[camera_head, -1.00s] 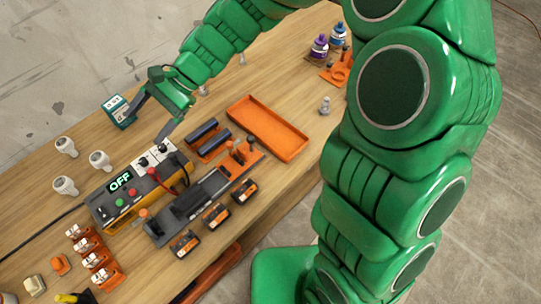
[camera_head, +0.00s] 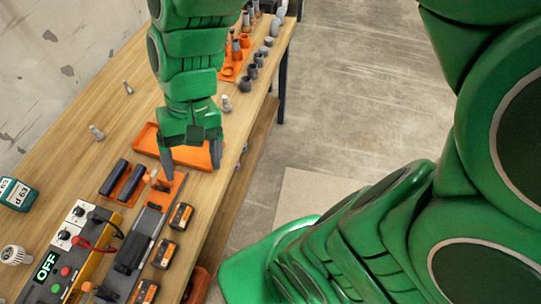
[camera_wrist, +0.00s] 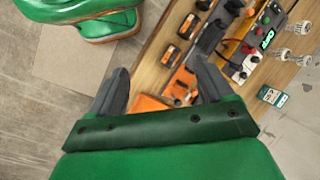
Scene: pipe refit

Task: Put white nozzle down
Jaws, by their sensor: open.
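My gripper (camera_head: 191,160) points down over the orange tray (camera_head: 143,138), with its two dark fingers apart and nothing seen between them. The wrist view also shows the fingers of my gripper (camera_wrist: 162,84) spread, with part of the orange tray (camera_wrist: 150,103) between and beyond them. Small pale nozzle-like pieces stand on the wooden table: one (camera_head: 97,133) left of the tray, one (camera_head: 128,88) farther back, and a greyer one (camera_head: 227,103) right of my gripper. I cannot tell which is the white nozzle. My gripper hides part of the tray.
The OFF control box (camera_head: 55,275), dark tool block (camera_head: 130,250), orange-black blocks (camera_head: 181,216) and dark cylinders (camera_head: 122,180) crowd the near table. Grey fittings (camera_head: 253,72) line the far right edge. The back-left tabletop is mostly clear.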

